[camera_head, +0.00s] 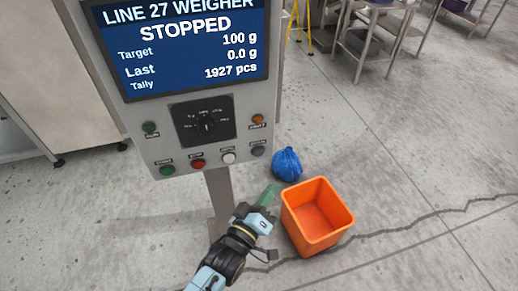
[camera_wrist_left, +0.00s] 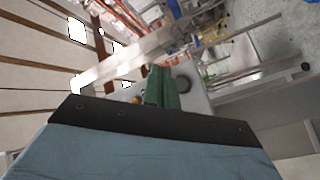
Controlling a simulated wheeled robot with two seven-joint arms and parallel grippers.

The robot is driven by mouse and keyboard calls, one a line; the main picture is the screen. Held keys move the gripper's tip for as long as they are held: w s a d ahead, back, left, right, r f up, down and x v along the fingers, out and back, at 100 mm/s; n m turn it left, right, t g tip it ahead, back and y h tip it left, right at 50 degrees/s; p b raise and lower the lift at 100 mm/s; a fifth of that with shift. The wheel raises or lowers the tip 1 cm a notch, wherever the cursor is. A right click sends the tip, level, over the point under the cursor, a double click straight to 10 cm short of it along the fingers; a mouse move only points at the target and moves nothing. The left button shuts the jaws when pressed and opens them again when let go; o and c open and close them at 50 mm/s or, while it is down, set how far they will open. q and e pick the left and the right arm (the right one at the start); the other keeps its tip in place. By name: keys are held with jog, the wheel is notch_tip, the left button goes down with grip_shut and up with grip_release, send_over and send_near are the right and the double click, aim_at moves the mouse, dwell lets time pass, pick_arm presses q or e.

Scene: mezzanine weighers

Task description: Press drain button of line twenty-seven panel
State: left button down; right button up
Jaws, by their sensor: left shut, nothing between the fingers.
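The line 27 weigher panel (camera_head: 215,177) is a grey box on a post, with a blue screen (camera_head: 185,45) reading STOPPED. Its bottom row has a green button (camera_head: 167,171), a red button (camera_head: 198,164), a white button (camera_head: 228,158) and a dark grey button (camera_head: 258,151). Their small labels are too blurred to read surely. My left gripper (camera_head: 268,195) has green fingers shut and empty, appearing below the dark grey button, with no visible contact. The wrist view shows the shut fingers (camera_wrist_left: 161,88) beside a dark round part (camera_wrist_left: 183,84). My right gripper is out of view.
A dark rotary selector (camera_head: 206,126) sits between a green lamp (camera_head: 150,128) and an orange lamp (camera_head: 257,119). An orange bin (camera_head: 335,233) and a blue bag (camera_head: 287,164) are on the floor to the right. Metal tables (camera_head: 370,45) stand behind; the right floor is open.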

aim_at(259, 153)
pick_arm(q)
jog(key=shift+w+r, duration=0.1)
jog(key=shift+w, duration=0.05)
jog(key=w+a+b, duration=0.2)
jog(key=w+b, duration=0.1)
jog(key=w, duration=0.5)
jog(key=shift+a, duration=0.3)
dwell(1.0)
jog(key=shift+w, duration=0.15)
dwell(0.9)
jog(key=shift+w+a, duration=0.15)
jog(key=shift+w, duration=0.15)
